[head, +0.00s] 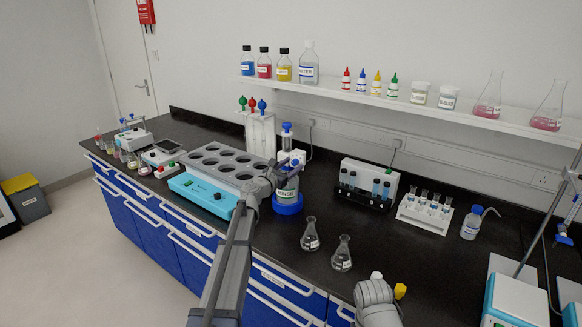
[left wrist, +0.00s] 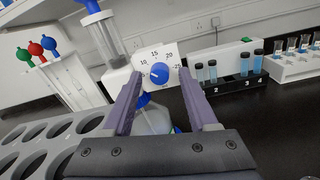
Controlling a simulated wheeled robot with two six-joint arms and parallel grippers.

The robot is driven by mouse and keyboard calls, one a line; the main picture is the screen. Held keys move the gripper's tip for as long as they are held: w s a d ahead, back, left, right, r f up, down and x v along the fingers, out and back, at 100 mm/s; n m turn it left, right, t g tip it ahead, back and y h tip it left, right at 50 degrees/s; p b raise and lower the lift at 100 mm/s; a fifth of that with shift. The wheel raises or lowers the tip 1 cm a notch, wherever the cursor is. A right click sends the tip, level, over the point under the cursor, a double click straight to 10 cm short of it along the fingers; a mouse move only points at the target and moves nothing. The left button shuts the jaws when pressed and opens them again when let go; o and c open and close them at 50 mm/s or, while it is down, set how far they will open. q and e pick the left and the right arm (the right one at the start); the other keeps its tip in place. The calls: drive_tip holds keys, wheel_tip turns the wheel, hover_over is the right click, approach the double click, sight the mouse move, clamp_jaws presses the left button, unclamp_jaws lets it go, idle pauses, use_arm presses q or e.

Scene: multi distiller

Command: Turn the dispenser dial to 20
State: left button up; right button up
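The dispenser (head: 287,205) is a bottle on a blue base, with a clear tube and a blue top, on the black bench. In the left wrist view, its white head carries a blue round dial (left wrist: 159,74) with a scale reading 10, 15, 20 and 25. A small white mark on the dial points left, toward the low end of the scale. My left gripper (left wrist: 161,79) is open, its two fingers apart on either side of the dial; contact cannot be made out. In the head view, my left gripper (head: 284,173) partly covers the dispenser.
A turquoise unit with a grey multi-hole tray (head: 212,162) stands left of the dispenser. Two flasks (head: 311,236) stand in front right of it. A pipette stand (head: 260,135) is behind, and a tube rack (head: 367,196) is to the right.

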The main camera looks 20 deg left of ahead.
use_arm(q)
clamp_jaws()
idle(0.6)
drive_tip(key=m, duration=0.9)
drive_tip(key=shift+a+b, duration=0.1)
drive_tip(key=shift+b, duration=0.25)
drive_tip(key=m, duration=0.5)
drive_tip(key=shift+m+h, duration=0.3)
drive_tip(key=shift+m, duration=1.7)
